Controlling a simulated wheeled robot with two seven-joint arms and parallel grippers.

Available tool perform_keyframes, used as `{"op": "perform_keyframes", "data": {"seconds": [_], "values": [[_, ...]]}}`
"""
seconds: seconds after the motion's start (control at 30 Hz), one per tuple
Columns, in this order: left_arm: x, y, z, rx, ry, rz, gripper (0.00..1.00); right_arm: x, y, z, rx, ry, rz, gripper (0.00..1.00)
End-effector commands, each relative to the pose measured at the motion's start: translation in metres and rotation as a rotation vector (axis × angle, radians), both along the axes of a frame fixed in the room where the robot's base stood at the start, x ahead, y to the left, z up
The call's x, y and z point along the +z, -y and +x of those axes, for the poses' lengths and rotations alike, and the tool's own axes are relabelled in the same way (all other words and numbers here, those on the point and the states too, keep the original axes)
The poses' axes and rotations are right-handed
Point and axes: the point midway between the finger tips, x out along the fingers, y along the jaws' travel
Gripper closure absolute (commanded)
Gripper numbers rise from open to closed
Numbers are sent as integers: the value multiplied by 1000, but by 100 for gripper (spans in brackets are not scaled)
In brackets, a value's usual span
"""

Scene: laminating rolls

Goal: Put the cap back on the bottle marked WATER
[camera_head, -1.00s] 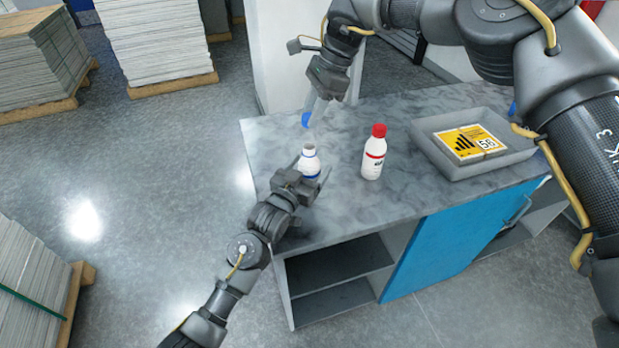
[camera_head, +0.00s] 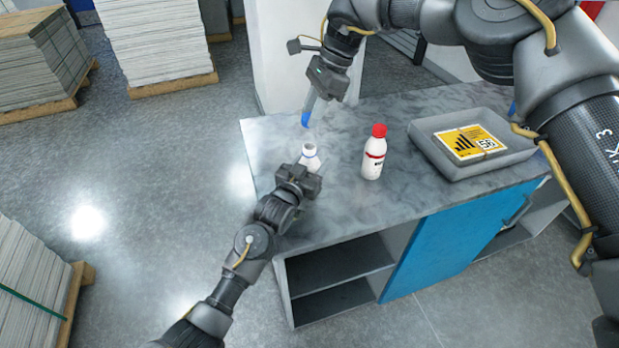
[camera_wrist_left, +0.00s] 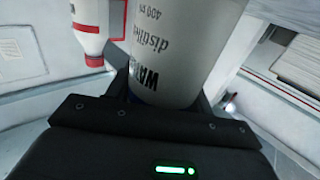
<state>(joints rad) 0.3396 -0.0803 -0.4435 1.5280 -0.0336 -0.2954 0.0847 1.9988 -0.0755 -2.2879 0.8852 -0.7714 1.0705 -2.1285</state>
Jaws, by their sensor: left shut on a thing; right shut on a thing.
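The white open-necked bottle (camera_head: 309,160) stands at the left part of the grey counter. In the left wrist view its label, upside down, shows part of "WATER" and "distilled" on the bottle (camera_wrist_left: 187,45). My left gripper (camera_head: 307,174) is shut on its body from the near side, hiding its lower part. The blue cap (camera_head: 305,120) is in my right gripper (camera_head: 309,109), which is shut on it and points down, above and behind the bottle's mouth in the head view. Cap and bottle are apart.
A white bottle with a red cap (camera_head: 372,155) stands right of the held bottle; it also shows in the left wrist view (camera_wrist_left: 88,28). A grey tray (camera_head: 487,166) with a yellow label lies further right on the counter (camera_head: 345,205). Paper stacks stand on the floor.

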Motion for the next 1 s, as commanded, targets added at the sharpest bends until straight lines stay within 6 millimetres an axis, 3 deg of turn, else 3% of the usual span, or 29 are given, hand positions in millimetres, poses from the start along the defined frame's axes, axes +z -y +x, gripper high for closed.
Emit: {"op": "perform_keyframes", "data": {"seconds": [0.1,0.27,0.6,1.0], "values": [[0,0,0,0,0,0,88,0,0,0,0,0,0,88],[0,0,0,0,0,0,88,-5,0,0,0,-1,0,88],[0,0,0,0,0,1,88,-48,0,-1,0,-1,1,88],[0,0,0,0,0,1,88,-50,0,0,0,1,0,88]]}}
